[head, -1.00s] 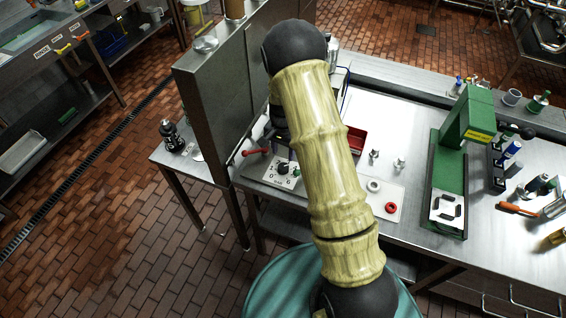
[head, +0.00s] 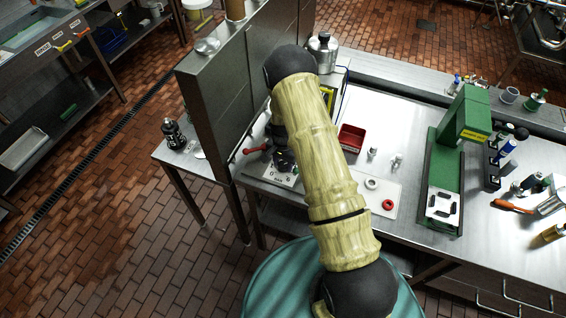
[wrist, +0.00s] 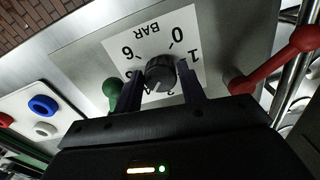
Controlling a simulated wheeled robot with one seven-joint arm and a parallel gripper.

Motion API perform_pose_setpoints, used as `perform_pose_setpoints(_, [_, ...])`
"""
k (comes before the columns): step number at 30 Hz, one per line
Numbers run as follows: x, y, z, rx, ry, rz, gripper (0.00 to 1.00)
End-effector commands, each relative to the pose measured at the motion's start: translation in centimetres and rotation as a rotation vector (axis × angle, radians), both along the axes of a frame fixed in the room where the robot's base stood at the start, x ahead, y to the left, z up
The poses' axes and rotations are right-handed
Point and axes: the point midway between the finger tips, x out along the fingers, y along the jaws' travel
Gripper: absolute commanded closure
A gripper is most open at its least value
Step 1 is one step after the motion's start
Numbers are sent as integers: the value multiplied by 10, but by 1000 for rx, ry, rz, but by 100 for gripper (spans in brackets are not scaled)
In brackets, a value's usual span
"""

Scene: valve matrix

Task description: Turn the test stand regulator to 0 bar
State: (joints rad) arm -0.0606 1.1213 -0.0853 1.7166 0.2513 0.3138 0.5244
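The regulator is a dark round knob (wrist: 160,72) on a white dial plate (wrist: 146,30) marked 0, 1, 6 and BAR. In the wrist view a pale mark shows on the knob's lower side, away from the 0; the lower numbers are mostly hidden. My gripper (wrist: 160,80) has one finger on each side of the knob. The fingers look apart, and contact with the knob is not clear. In the head view my gripper (head: 284,158) is over the dial plate (head: 282,176) and hides the knob.
A red-handled lever (wrist: 275,62) is close on the right in the wrist view, and a green knob (wrist: 112,90) on the left. A white plate with rings (head: 380,207), a red tray (head: 351,138) and a green press (head: 450,165) share the bench. A tall metal cabinet (head: 215,105) stands left.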

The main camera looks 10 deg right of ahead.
Motion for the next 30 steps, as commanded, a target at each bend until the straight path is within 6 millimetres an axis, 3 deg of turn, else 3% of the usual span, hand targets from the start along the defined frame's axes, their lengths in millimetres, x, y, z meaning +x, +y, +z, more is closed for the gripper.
perform_pose_setpoints(1, [0, 0, 0, 0, 0, 0, 71])
perform_pose_setpoints(4, [0, 0, 0, 0, 0, 0, 87])
perform_pose_setpoints(17, [0, 0, -1, 1, -1, 57, 87])
perform_pose_setpoints(30, [0, 0, -3, 1, -2, 357, 87])
